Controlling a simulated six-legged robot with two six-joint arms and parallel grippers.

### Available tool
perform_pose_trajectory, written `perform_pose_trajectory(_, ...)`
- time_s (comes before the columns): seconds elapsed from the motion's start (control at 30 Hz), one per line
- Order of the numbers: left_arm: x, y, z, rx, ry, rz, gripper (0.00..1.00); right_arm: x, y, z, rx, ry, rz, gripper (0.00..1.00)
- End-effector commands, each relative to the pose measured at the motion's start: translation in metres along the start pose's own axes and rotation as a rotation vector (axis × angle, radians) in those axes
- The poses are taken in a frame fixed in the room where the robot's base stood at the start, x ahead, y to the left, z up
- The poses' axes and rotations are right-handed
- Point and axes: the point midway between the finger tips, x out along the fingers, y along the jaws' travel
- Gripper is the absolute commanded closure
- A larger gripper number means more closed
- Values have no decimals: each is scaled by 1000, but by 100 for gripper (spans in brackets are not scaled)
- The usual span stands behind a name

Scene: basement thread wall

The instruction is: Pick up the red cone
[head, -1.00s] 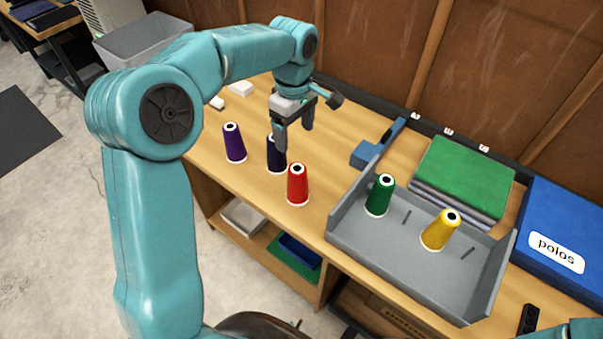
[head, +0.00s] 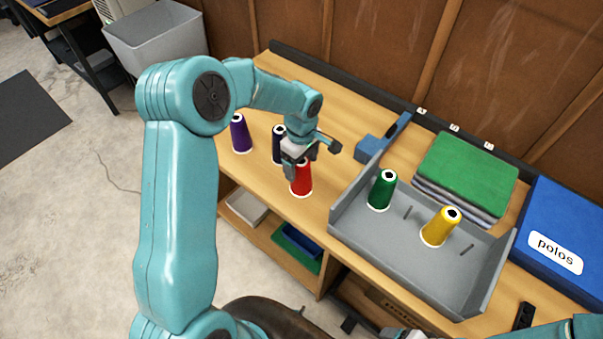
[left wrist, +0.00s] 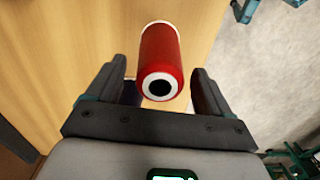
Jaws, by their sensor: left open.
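The red cone (head: 302,181) stands upright on the wooden bench, left of the grey tray, its top partly hidden by my left gripper in the head view. My left gripper (head: 292,172) is open, just above and beside the cone's top. In the left wrist view the red cone (left wrist: 160,62) lies between and a little beyond the two open fingers (left wrist: 160,90), with its white-rimmed top toward me. Gaps show between the cone and both fingers. My right gripper cannot be made out.
A navy cone (head: 278,145) and a purple cone (head: 240,134) stand close by on the left. The grey tray (head: 400,255) holds a green cone (head: 382,190) and a yellow cone (head: 440,227). Folded cloths (head: 467,170) and a blue polos box (head: 563,235) lie right.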

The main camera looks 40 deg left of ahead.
Motion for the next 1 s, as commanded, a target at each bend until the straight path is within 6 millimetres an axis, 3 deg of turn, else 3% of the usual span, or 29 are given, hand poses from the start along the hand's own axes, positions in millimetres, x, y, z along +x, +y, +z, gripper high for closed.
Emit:
perform_pose_trajectory(0.13,13,1,0,-1,-1,0,19,-3,-1,0,0,0,0,21)
perform_pose_trajectory(0.37,15,1,0,0,-1,1,22,-2,-1,0,0,0,0,21)
perform_pose_trajectory(0.6,14,1,0,0,-1,1,100,-2,-1,0,0,0,0,21)
perform_pose_trajectory(1.0,4,2,0,-1,1,5,100,0,0,0,0,0,0,21)
